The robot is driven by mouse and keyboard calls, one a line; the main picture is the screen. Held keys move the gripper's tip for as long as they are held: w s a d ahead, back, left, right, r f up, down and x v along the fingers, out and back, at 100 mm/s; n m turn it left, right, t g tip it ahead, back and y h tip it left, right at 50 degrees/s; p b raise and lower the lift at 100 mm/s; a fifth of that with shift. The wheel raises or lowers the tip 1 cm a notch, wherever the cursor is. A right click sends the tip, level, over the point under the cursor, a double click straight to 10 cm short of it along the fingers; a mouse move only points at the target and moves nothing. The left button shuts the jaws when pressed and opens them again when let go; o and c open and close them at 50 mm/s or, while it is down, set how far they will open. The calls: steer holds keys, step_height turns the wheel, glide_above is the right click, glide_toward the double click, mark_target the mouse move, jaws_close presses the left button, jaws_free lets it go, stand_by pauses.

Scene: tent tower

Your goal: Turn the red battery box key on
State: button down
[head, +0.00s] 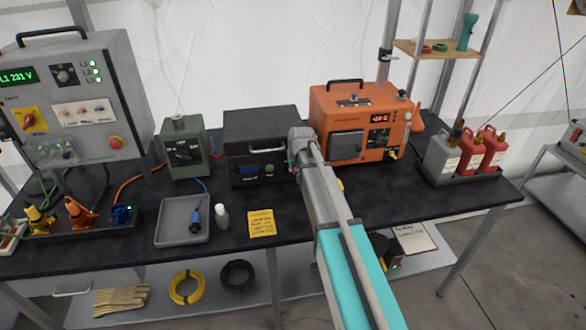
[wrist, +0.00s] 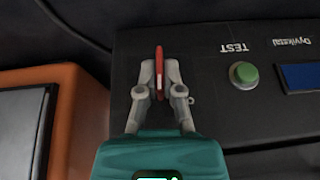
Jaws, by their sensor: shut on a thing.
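The battery box (head: 258,131) is the black case in the middle of the table in the head view. Its dark front panel (wrist: 215,125) fills the right of the wrist view. It carries a green TEST button (wrist: 243,74) and a blue display (wrist: 299,77). The red key (wrist: 159,60) stands out from the panel, seen edge-on as a thin upright strip. My gripper (wrist: 158,78) is shut on the key, one finger on each side. In the head view my arm's end hides the key and the right end of the panel.
An orange unit (head: 345,122) stands right beside the battery box, close to my wrist. A green unit (head: 184,148) stands to the left.

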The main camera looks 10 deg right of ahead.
steer(key=y+b, duration=0.2)
steer(key=y, duration=0.1)
steer(key=m+y, duration=0.1)
steer(key=y, duration=0.1)
steer(key=shift+d+f+b, duration=0.25)
steer(key=shift+f+b, duration=0.05)
steer(key=shift+b, duration=0.1)
steer(key=shift+s+y+b, duration=0.1)
steer(key=shift+y+b, duration=0.7)
steer(key=shift+y, duration=0.2)
steer(key=shift+m+y+b, duration=0.3)
steer(key=shift+y+b, duration=0.1)
steer(key=shift+r, duration=0.15)
steer(key=c, duration=0.8)
jaws_free()
steer(key=s+a+h+p, duration=0.1)
steer(key=s, duration=0.4)
steer(key=s+a+f+g+h+p, duration=0.1)
steer(key=s, duration=0.3)
steer(key=s+n+g+h+p, duration=0.1)
steer(key=s, duration=0.4)
steer(key=shift+s+a+f, duration=0.3)
steer(key=shift+s+a, duration=0.05)
steer(key=shift+a, duration=0.05)
steer(key=s+d+g+h+p, duration=0.2)
steer(key=s+h, duration=0.3)
steer(key=s, duration=0.9)
steer(key=shift+s+r+n+g, duration=0.25)
steer(key=shift+n+g, duration=0.05)
steer(key=shift+n, duration=0.1)
